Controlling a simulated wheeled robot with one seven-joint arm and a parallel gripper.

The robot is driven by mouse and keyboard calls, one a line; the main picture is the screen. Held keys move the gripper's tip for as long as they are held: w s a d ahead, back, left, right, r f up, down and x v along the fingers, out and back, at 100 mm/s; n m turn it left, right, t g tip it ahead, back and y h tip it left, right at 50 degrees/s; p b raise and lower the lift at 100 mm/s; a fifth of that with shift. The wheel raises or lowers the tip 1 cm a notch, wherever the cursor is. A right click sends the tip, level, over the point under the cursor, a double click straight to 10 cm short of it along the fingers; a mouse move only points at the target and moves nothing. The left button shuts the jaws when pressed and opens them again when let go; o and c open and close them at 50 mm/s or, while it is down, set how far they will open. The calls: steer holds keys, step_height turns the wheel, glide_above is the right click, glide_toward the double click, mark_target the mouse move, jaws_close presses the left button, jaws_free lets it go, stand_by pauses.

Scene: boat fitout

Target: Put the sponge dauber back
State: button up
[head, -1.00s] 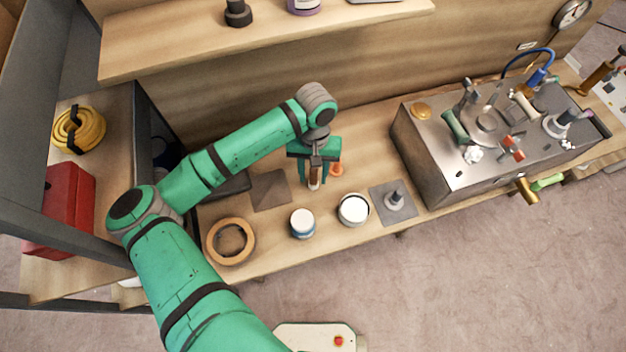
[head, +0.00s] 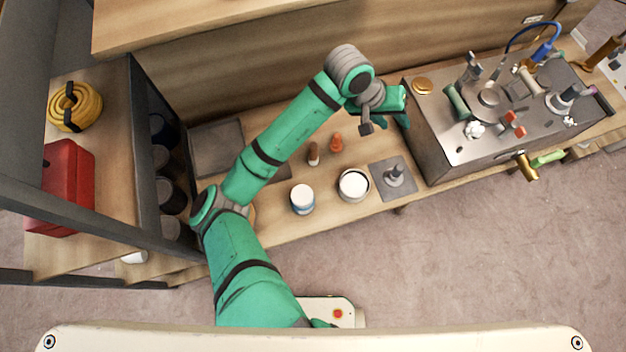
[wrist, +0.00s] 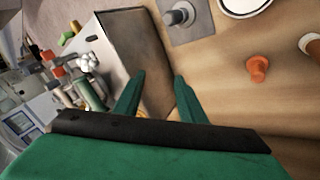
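A small brown-handled piece with a pale end (head: 314,154), which may be the sponge dauber, stands on the wooden bench. In the wrist view it shows partly cut off at the right edge (wrist: 312,45). A small orange piece (head: 336,142) stands just right of it, and also shows in the wrist view (wrist: 257,68). My gripper (head: 404,121) is above the bench by the metal box's left end, well right of both. In the wrist view its two green fingers (wrist: 158,84) are apart, with nothing between them.
A metal box (head: 440,145) with tools and fittings on top stands to the right. A grey plate with a peg (head: 380,186), a white-topped tub (head: 353,184) and a white-lidded jar (head: 302,199) line the front edge. An overhead shelf (head: 200,22) runs along the back.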

steer(key=w+d+r+n+t+h, duration=0.1)
steer(key=d+r+n+t+h, duration=0.2)
steer(key=d+r+t+h, duration=0.65)
steer(key=s+a+f+n+t+y, duration=0.5)
steer(key=s+a+f+n+y, duration=0.2)
steer(key=s+a+f+y, duration=0.8)
steer(key=s+a+m, duration=0.7)
steer(key=s+a, duration=0.7)
steer(key=s, duration=0.4)
steer(key=shift+s+a+r+y, duration=0.15)
steer(key=shift+a+r+y, duration=0.1)
steer(key=shift+y, duration=0.2)
